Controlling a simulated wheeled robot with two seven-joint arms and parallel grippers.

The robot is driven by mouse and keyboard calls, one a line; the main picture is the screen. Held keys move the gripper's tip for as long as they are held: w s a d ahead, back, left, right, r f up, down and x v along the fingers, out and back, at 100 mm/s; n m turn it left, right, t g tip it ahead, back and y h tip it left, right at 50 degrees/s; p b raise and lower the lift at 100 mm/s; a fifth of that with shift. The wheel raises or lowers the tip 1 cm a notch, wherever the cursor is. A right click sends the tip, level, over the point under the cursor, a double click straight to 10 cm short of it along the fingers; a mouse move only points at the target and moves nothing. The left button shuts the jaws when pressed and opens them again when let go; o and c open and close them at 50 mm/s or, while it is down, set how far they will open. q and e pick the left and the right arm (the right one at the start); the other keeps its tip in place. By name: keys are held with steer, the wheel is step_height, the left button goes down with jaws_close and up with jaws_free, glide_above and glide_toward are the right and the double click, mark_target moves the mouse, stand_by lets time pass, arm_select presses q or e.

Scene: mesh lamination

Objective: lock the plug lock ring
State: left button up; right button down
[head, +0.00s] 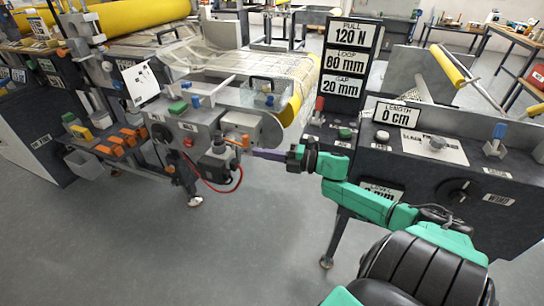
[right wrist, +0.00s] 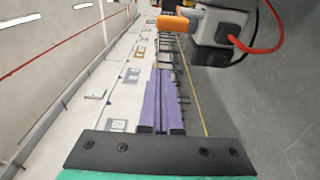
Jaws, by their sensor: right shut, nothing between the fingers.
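A dark grey plug block (head: 216,165) with a red cable hangs on the front of the grey machine. An orange part (head: 238,141) sticks out at its upper right; I cannot tell for certain whether this is the lock ring. In the right wrist view the orange part (right wrist: 172,24) and the plug block (right wrist: 215,30) show at the top, ahead of the fingertips and to their right. My right gripper (head: 256,153) has purple fingers, shut and empty, pointing left just beside the plug. The shut fingers (right wrist: 161,74) also show in the wrist view. My left gripper is out of view.
The red cable (head: 238,180) loops below the plug. A grey control console (head: 430,150) with signs and knobs stands at the right. Orange clips (head: 120,140) line a shelf at the left. The grey floor (head: 240,250) in front is clear.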

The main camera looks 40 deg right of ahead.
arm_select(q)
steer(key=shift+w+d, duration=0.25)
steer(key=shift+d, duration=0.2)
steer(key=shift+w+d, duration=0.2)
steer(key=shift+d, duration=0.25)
arm_select(e)
steer(key=v, duration=0.3)
steer(key=shift+s+d+f, duration=0.1)
steer(key=shift+d, duration=0.45)
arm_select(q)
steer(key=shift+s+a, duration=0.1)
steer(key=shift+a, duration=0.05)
